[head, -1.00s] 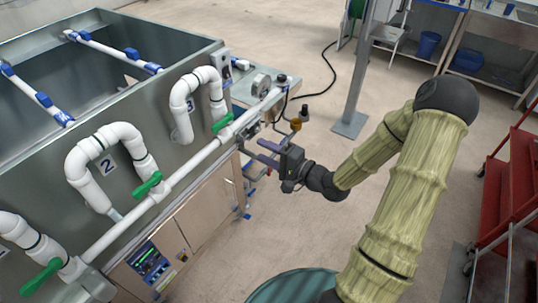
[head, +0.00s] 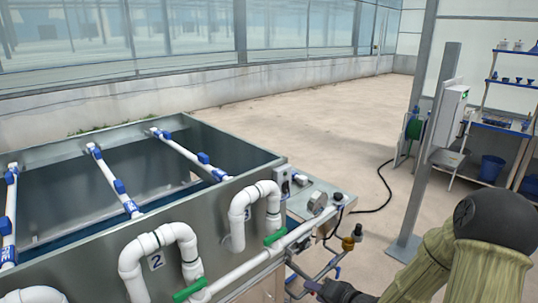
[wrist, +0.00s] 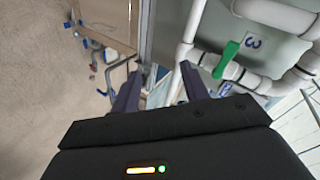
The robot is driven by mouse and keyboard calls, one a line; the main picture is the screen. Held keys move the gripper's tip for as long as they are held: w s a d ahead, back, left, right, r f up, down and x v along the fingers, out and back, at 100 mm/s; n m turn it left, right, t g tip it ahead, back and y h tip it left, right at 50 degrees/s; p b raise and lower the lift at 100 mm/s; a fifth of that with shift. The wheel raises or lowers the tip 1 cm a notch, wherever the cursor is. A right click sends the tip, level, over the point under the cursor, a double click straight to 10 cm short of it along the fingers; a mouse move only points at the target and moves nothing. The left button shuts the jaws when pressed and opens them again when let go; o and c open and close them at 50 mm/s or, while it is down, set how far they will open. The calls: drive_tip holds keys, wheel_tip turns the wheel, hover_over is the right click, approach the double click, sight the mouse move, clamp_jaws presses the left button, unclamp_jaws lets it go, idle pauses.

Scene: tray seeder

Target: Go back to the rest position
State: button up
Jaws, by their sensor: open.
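My gripper (head: 308,284) is low in the head view, at the right end of the tank's front, near the end of the white pipe. Its body is mostly cut off by the lower edge. In the wrist view my gripper (wrist: 163,90) shows two dark fingers spread apart, with nothing held between them. The white pipe (wrist: 186,50) and a green valve handle (wrist: 226,60) show beyond the right finger; I cannot tell how far away they are.
The metal tank (head: 225,140) with white spray bars fills the left. Numbered white pipe loops and green handles (head: 189,290) line its front. A grey post (head: 425,160) stands at right, with a shelf (head: 497,125) behind. Open floor (head: 300,115) lies behind the tank.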

drive_tip(key=s+r+n+g+h, duration=0.3)
drive_tip(key=s, duration=0.4)
drive_tip(key=s+d+r+n+g+h, duration=0.1)
drive_tip(key=s+r+n+g+h, duration=0.1)
drive_tip(key=s, duration=0.6)
drive_tip(key=shift+d+r+n+g+h, duration=0.35)
drive_tip(key=shift+r+g+h, duration=0.4)
drive_tip(key=shift+g+h, duration=0.25)
drive_tip(key=shift+c, duration=0.3)
idle(1.6)
